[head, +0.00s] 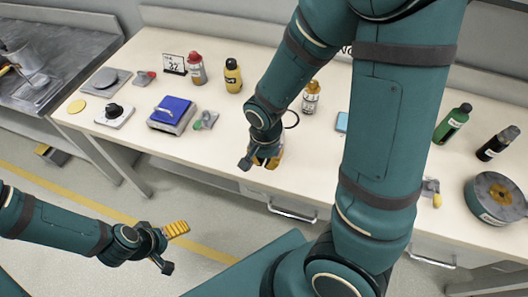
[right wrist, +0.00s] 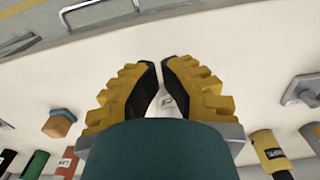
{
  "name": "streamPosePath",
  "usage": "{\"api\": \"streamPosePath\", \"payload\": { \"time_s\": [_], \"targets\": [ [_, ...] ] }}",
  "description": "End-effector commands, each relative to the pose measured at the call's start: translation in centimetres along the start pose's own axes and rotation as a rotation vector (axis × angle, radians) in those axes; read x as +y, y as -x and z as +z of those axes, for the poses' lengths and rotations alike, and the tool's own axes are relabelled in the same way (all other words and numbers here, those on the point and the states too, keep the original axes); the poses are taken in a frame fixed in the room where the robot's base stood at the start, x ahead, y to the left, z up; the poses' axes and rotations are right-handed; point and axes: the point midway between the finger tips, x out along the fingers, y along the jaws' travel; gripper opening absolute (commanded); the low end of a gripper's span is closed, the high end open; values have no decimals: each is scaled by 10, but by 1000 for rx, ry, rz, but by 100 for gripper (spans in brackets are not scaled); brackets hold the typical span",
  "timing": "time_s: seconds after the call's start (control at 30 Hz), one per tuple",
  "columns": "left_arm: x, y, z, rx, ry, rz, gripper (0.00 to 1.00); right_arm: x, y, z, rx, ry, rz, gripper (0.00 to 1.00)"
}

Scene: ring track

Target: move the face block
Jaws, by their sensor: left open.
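No block with a clear face marking can be made out. A small block (right wrist: 60,122), orange-brown with a blue-grey side, stands on the table in the right wrist view; its light blue part (head: 342,122) shows beside my right arm in the head view. My right gripper (head: 265,160) is low over the table's front part, left of that block in the head view. My left gripper (head: 168,248) is open and empty, over the floor before the table.
On the white table (head: 140,65) stand a blue-topped box (head: 170,113) with a handle, a yellow bottle (head: 233,76), a red-capped bottle (head: 196,68), a green bottle (head: 453,123) and a grey reel (head: 496,199). My right arm hides the middle. Bare table lies around my right gripper.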

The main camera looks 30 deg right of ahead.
Motion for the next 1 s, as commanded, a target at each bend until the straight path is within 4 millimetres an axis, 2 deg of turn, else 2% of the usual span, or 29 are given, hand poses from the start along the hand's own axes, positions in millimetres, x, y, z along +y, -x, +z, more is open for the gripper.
{"api": "streamPosePath", "payload": {
  "time_s": [0.03, 0.2, 0.5, 1.0],
  "targets": [
    [-3, -7, 0, 2, 0, 0, 91, 1, -15, 0, -2, 1, 6, 0],
    [-7, -18, -2, 8, -1, -1, 91, 1, -48, 1, -2, 1, 4, 0],
    [-6, -15, -2, 9, -1, -1, 91, 0, -42, -33, 0, -1, -2, 0],
    [-6, -15, -2, 8, -1, -1, 91, 0, -42, -40, 0, 2, -1, 0]
  ]
}}
